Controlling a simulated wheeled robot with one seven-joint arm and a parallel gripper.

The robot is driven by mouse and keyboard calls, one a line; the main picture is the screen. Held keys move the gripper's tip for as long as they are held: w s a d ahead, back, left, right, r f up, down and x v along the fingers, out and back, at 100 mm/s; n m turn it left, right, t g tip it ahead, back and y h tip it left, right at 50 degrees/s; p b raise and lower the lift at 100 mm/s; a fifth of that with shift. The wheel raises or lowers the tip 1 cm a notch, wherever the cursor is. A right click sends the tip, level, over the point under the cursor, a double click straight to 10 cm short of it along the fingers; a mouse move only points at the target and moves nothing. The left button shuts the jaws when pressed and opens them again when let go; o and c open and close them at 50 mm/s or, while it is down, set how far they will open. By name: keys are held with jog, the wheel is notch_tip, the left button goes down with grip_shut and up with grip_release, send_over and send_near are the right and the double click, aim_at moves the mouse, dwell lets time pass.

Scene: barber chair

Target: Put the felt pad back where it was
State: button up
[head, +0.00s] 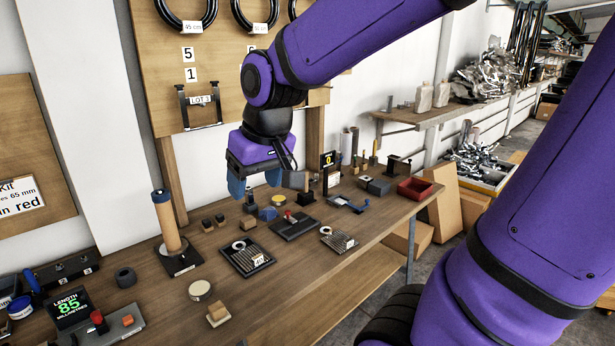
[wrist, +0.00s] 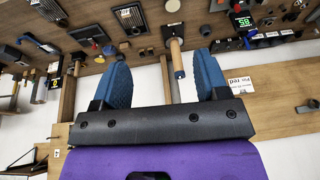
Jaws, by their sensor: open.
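I cannot tell for sure which thing is the felt pad. A round cream disc (head: 200,290) lies flat near the front of the bench, left of a small wooden block; it may be the pad. It seems to show in the wrist view (wrist: 172,5) at the top edge. A flat yellow disc (head: 268,213) also lies further back on the bench. My gripper (head: 255,183) is above the back of the bench, with its blue fingers apart. In the wrist view its fingers (wrist: 160,82) are spread with nothing held between them.
A tan roll with a blue end stands upright on a black base (head: 167,222). Two ribbed black plates (head: 247,258) (head: 338,240) lie mid-bench. A red tray (head: 414,189) is at the far right. The front middle of the bench is mostly clear.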

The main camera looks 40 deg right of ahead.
jog(key=s+d+r+t, duration=0.1)
jog(key=s+r, duration=0.2)
jog(key=s, duration=0.8)
jog(key=shift+s+d+r+h, duration=0.25)
jog(key=shift+r+h, duration=0.05)
jog(key=shift+r, duration=0.1)
